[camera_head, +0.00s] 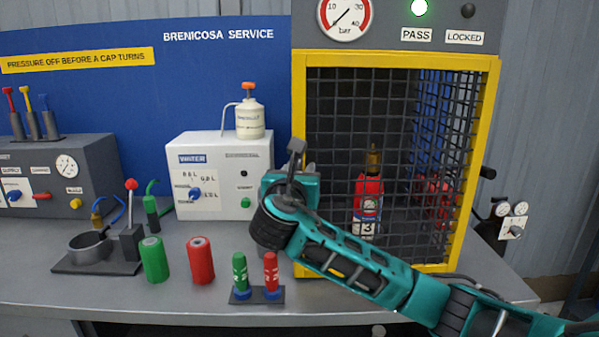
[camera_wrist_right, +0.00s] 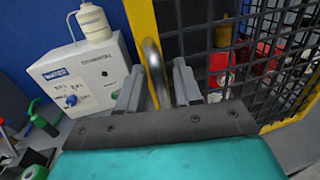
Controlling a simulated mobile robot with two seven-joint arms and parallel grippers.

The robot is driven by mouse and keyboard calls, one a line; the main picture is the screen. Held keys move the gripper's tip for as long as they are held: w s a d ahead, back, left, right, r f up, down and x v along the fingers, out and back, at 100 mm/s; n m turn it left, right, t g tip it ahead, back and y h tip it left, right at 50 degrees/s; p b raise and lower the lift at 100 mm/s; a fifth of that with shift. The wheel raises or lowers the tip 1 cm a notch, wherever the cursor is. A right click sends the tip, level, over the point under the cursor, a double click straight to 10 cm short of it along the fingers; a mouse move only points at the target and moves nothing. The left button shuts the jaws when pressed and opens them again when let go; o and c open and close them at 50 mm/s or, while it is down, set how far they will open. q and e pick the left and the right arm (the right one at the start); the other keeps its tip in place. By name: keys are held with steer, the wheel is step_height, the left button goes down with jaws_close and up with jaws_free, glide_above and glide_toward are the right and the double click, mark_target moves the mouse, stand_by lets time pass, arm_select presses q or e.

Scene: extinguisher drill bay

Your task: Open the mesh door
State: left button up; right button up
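The mesh door (camera_head: 398,60) has a yellow frame and dark wire mesh, and it looks shut across the front of the grey cabinet. A curved metal handle (camera_wrist_right: 154,68) stands on the left upright of its frame in the right wrist view. My right gripper (camera_head: 301,163) is at the left edge of the door. In the wrist view its two grey fingers (camera_wrist_right: 158,88) stand apart on either side of the handle, with gaps visible. In the head view the gripper hides the handle. My left gripper is not in view.
A red extinguisher (camera_head: 368,200) stands behind the mesh. A white box (camera_head: 222,180) with a bottle (camera_head: 250,118) on top is left of the door. Red (camera_head: 200,260) and green (camera_head: 154,259) cylinders and a small marker stand (camera_head: 257,295) are on the bench. The green PASS lamp (camera_head: 419,8) is lit.

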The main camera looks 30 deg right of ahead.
steer(key=shift+c, duration=0.4)
jaws_close()
steer(key=shift+s, duration=0.15)
